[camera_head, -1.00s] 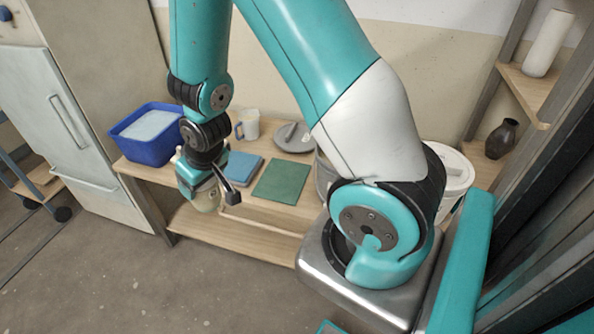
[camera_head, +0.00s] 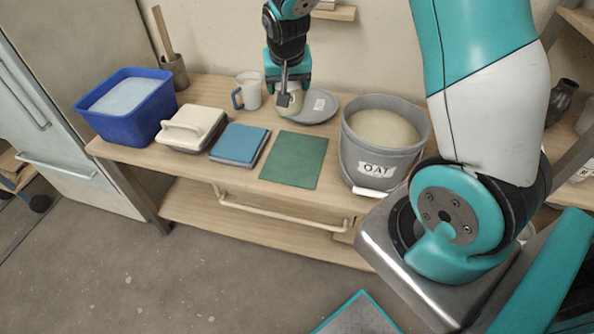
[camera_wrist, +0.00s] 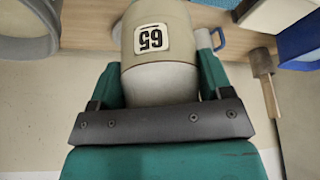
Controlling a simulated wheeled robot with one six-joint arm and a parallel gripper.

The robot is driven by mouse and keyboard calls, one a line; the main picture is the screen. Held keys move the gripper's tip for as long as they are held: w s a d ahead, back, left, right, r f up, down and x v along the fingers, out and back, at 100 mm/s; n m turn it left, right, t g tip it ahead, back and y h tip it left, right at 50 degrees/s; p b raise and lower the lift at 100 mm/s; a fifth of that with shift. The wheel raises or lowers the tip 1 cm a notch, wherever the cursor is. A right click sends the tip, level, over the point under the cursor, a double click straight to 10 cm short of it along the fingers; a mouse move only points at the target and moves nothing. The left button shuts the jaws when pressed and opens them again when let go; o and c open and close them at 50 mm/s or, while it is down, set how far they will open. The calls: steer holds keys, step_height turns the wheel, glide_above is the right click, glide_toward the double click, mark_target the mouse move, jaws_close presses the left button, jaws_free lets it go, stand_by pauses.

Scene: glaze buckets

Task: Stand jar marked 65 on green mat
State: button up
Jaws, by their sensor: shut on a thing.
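My gripper (camera_head: 289,92) is shut on a pale jar, held near the back of the bench. In the wrist view the jar (camera_wrist: 160,42) sits between the fingers, and its label reads 65, upside down in that picture. In the head view the jar (camera_head: 291,105) is mostly hidden behind my gripper, in front of or over a grey plate; I cannot tell whether it touches anything below. The green mat (camera_head: 295,160) lies flat and bare on the bench, nearer the front edge than my gripper.
A grey bucket (camera_head: 359,152) marked OAT stands right of the mat. Blue tiles (camera_head: 239,144), a cream handled block (camera_head: 190,129) and a blue tub (camera_head: 126,126) lie to the left. A mug (camera_head: 250,92) and a grey plate (camera_head: 322,106) stand behind.

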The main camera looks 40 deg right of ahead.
steer(key=d+m+b, duration=0.1)
steer(key=w+d+f+m+b, duration=0.1)
steer(key=b, duration=0.1)
steer(key=shift+w+d+f+m+h, duration=0.1)
steer(key=shift+w+d+m+h, duration=0.15)
steer(key=shift+m+h, duration=0.15)
steer(key=shift+w+d+r+m+g+b, duration=0.1)
steer(key=shift+d+r+m+g+b, duration=0.15)
steer(key=shift+d+m+g+b, duration=0.35)
steer(key=b, duration=0.1)
glide_above(296, 157)
step_height(296, 157, down, 19)
steer(key=shift+a+f, duration=0.1)
steer(key=shift+f, duration=0.1)
steer(key=shift+f, duration=0.1)
steer(key=o, duration=1.1)
